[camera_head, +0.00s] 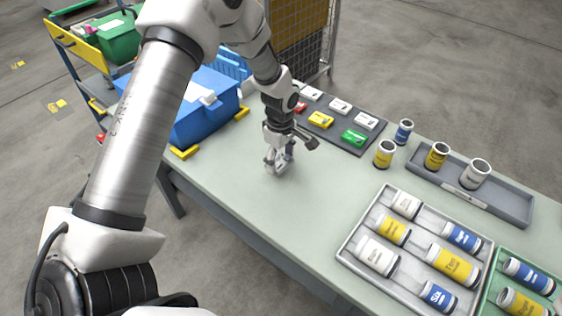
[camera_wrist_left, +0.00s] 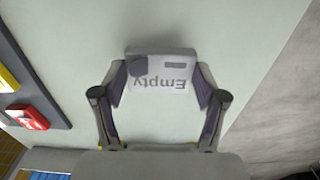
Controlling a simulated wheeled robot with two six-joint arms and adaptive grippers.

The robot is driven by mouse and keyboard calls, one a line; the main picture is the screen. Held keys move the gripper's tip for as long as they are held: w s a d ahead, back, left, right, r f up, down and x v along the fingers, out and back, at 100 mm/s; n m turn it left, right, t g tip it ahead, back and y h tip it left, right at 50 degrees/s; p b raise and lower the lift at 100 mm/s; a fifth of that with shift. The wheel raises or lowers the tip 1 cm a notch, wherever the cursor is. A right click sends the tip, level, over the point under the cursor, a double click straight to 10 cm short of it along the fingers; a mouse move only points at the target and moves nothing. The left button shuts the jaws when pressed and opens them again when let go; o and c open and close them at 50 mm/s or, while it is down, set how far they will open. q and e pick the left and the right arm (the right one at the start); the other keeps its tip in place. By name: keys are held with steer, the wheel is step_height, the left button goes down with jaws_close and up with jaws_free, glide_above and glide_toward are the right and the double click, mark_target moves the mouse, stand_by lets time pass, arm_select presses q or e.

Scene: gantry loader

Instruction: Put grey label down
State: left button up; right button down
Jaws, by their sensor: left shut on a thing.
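The grey label (camera_wrist_left: 160,70), a small block with "Empty" printed on it, is between the two fingers of my left gripper (camera_wrist_left: 160,95) in the left wrist view. The fingers press on its two sides, and the print looks upside down there. In the head view my left gripper (camera_head: 279,163) points down low over the pale table (camera_head: 240,185), left of the dark label mat (camera_head: 345,128). The label is mostly hidden by the fingers there. I cannot tell whether it touches the table. My right gripper is not in view.
The mat holds white, yellow, red and green (camera_head: 354,138) labels. A blue bin (camera_head: 205,118) stands left of the gripper. Cans stand at the right, some in a grey tray (camera_head: 510,205); a metal tray (camera_head: 350,250) holds lying cans. The table in front is clear.

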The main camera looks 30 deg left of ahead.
mark_target(281, 161)
arm_select(q)
step_height(281, 161, down, 3)
steer(key=shift+w+f+p, duration=0.1)
steer(key=shift+f+p, duration=0.1)
steer(key=shift+p, duration=0.2)
steer(key=shift+f, duration=0.2)
steer(key=o, duration=1)
steer(key=shift+o, duration=0.2)
steer(key=shift+r, duration=0.1)
step_height(281, 161, up, 11)
steer(key=shift+d+r+b, duration=0.1)
steer(key=shift+r+b, duration=0.05)
steer(key=shift+b, duration=0.7)
steer(key=shift+r, duration=0.45)
